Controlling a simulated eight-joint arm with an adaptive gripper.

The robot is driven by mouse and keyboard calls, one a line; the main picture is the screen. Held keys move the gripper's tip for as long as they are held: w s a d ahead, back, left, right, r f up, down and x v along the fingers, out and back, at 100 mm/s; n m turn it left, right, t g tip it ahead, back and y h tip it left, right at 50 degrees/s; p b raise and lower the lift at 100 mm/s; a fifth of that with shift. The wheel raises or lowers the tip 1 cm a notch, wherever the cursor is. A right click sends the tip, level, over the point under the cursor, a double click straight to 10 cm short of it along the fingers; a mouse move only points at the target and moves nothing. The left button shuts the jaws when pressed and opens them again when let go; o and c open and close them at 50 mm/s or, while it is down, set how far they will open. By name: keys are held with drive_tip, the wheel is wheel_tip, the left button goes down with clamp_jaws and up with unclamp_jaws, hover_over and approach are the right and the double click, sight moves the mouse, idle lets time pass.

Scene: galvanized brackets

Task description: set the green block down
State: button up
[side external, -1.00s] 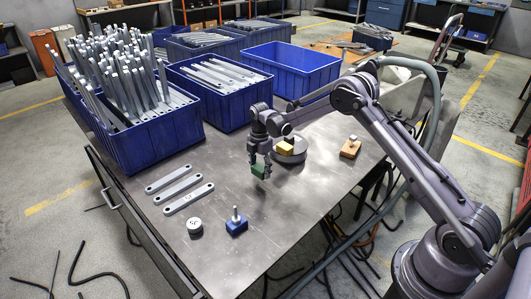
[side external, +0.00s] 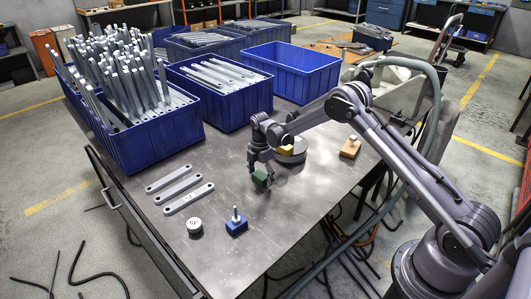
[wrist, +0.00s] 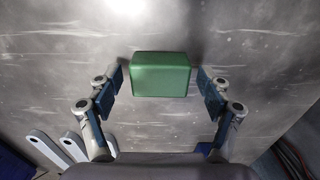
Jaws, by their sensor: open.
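The green block (side external: 261,178) is a small box at the middle of the metal table (side external: 250,255). In the wrist view the green block (wrist: 161,75) lies between the two fingers, with a clear gap on each side. My gripper (side external: 259,174) is low over the table, around the block. In the wrist view my gripper (wrist: 161,82) is open, its blue finger pads apart from the block. The block appears to rest on the table top; its underside is hidden.
A blue block with a peg (side external: 236,222) and a white round weight (side external: 194,227) stand in front. Several flat brackets (side external: 188,199) lie to the left. A yellow block (side external: 285,150) sits by a round grey disc (side external: 296,156). Blue bins (side external: 160,137) line the back.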

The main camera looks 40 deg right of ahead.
drive_tip(key=shift+r, duration=0.15)
wheel_tip(320, 180, up, 12)
wheel_tip(320, 180, up, 9)
drive_tip(key=m+t, duration=0.1)
drive_tip(key=m, duration=0.3)
hover_over(261, 174)
drive_tip(key=s+a, duration=0.3)
drive_tip(key=s, duration=0.1)
drive_tip(key=s+a+r+m+t, duration=0.2)
drive_tip(key=s+r+m, duration=0.2)
drive_tip(key=s+r, duration=0.3)
drive_tip(key=s+a+m+t, duration=0.2)
drive_tip(key=s+m, duration=0.3)
drive_tip(key=s, duration=0.4)
drive_tip(key=s+a+m+t, duration=0.2)
drive_tip(key=s+m, duration=0.3)
drive_tip(key=s, duration=0.4)
drive_tip(key=shift+s+f, duration=0.15)
drive_tip(key=shift+f, duration=0.15)
drive_tip(key=shift+a, duration=0.1)
